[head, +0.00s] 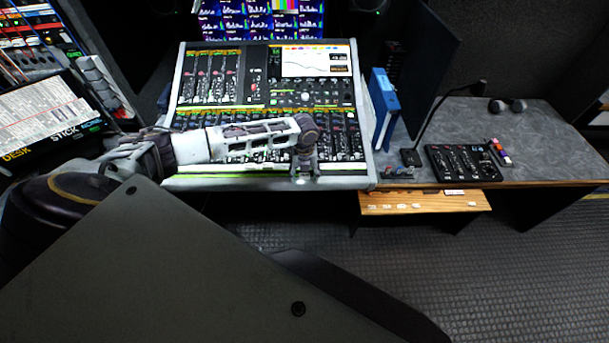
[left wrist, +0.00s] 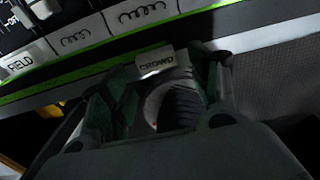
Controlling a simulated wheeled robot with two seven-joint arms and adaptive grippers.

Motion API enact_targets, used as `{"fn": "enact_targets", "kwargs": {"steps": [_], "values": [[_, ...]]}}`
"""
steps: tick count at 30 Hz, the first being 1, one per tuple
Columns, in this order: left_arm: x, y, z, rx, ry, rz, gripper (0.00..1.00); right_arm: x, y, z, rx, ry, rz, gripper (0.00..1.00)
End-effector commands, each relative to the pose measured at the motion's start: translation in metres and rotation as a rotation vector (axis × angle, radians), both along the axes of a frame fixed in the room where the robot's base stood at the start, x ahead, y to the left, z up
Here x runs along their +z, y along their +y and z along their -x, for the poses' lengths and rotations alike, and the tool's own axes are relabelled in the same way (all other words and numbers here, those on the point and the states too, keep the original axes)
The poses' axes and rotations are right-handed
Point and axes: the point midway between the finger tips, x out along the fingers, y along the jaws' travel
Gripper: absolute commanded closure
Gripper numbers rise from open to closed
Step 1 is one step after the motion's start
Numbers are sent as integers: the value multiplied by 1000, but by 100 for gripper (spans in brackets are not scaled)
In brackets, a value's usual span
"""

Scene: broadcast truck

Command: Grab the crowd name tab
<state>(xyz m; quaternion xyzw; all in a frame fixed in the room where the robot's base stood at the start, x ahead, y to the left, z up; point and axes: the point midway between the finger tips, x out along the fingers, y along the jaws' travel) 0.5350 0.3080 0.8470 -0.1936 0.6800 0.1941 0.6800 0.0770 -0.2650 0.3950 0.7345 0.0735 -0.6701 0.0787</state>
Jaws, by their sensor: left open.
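The crowd name tab (left wrist: 156,61) is a small pale tab lettered CROWD. In the left wrist view it sits along the console's front edge strip, beside a green line. My left gripper (left wrist: 158,88) is open, its two dark fingers pointing at the tab, with the fingertips close to either side of it. I cannot tell whether they touch it. In the head view my left gripper (head: 304,178) hangs down at the front edge of the mixing console (head: 190,185), and the tab cannot be made out there. My right gripper is not in view.
Another tab lettered FIELD (left wrist: 20,64) sits further left on the strip. In the head view a wooden shelf (head: 425,203) with several small pale tabs is right of the console. A desk (head: 545,140) holds a small keypad unit (head: 463,163) and a gooseneck microphone (head: 432,118).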

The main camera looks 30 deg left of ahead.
Motion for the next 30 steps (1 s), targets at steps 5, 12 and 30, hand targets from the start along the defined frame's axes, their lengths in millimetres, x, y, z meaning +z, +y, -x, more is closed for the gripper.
{"fn": "enact_targets", "kwargs": {"steps": [5, 12, 30], "values": [[6, 0, 0, 1, 0, 0, 39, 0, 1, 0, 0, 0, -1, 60], [30, 0, -1, -1, -2, 0, 39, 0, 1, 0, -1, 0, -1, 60], [110, 0, 0, 0, -1, 0, 39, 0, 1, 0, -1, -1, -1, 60]]}}
